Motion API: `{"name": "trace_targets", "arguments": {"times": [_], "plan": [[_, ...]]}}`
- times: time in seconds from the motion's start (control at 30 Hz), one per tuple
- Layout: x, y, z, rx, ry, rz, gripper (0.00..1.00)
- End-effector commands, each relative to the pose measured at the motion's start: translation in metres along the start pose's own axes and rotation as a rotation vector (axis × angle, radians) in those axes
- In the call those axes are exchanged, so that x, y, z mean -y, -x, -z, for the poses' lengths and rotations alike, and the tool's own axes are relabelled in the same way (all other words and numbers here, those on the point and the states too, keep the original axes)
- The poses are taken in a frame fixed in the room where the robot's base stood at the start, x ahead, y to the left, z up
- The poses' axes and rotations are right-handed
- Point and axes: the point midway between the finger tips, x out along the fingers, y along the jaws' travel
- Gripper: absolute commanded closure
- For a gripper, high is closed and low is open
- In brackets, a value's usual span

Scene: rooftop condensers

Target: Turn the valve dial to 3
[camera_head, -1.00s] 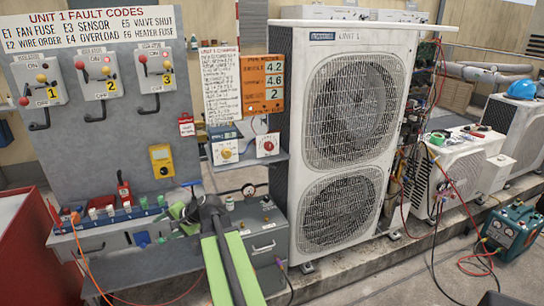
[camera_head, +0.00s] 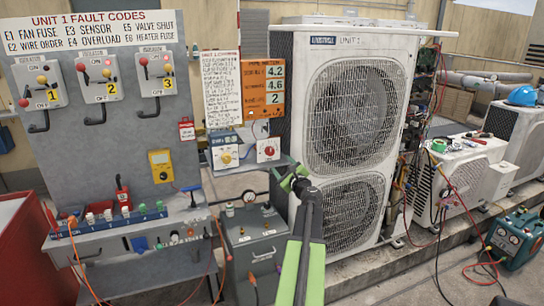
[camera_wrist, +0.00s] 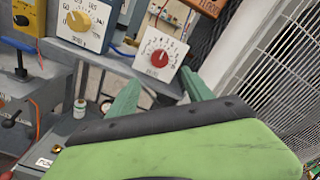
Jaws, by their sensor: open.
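A white square dial plate with a red knob (camera_head: 268,149) and printed numbers sits on the grey shelf left of the condenser. It also shows in the wrist view (camera_wrist: 159,55), upper middle, facing me; where its knob points is too small to tell. A second dial box with a yellow knob (camera_head: 225,158) stands just left of it, also in the wrist view (camera_wrist: 77,20). I cannot read which label says valve. My gripper (camera_head: 292,180) is open and empty, to the right of and below the red-knob dial. Its green fingers (camera_wrist: 162,92) spread below that dial in the wrist view, apart from it.
The condenser (camera_head: 345,120) stands close right of my gripper. An orange board (camera_head: 262,88) reads 4.2, 4.6 and 2. A yellow meter (camera_head: 161,166) and lever switches (camera_head: 156,73) are on the panel. A grey box with a gauge (camera_head: 251,240) stands below.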

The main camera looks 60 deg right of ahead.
Motion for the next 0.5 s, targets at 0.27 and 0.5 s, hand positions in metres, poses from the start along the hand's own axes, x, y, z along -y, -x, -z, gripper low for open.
{"name": "trace_targets", "arguments": {"times": [0.27,0.5], "plan": [[0.001,-0.075,0.001,0.001,0.001,-0.002,0.41],[0.0,-0.111,0.001,0.0,0.001,-0.001,0.41]]}}
